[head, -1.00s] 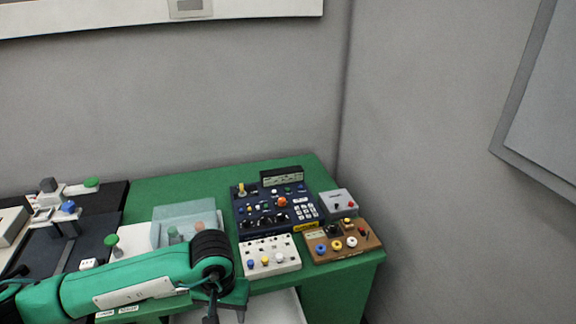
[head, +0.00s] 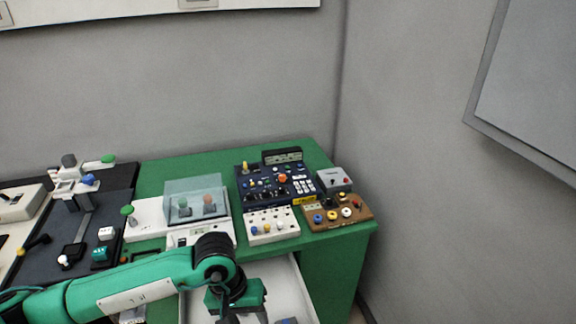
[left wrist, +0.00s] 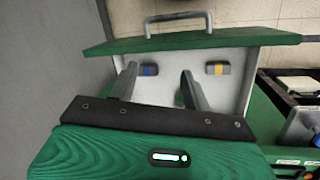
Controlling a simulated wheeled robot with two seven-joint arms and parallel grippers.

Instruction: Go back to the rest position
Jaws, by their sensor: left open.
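My left arm comes in from the left in the head view. My left gripper (head: 243,314) hangs over the open white drawer (head: 287,277) at the table's front, its tips cut off by the frame's bottom edge. In the left wrist view the two fingers of this gripper (left wrist: 158,76) are apart with nothing between them. They point toward the drawer, which has a green front panel (left wrist: 215,40) and a grey handle (left wrist: 178,17). A blue-banded grey piece (left wrist: 149,69) and a yellow-banded grey piece (left wrist: 217,68) lie in it, apart from the fingers. My right gripper is in no view.
The green table (head: 160,176) holds a dark blue control panel (head: 268,194), a white knob box (head: 271,226), a brown knob box (head: 337,213) and a device with a clear cover (head: 196,188). A black-based apparatus (head: 110,220) stands left. Grey walls stand behind and right.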

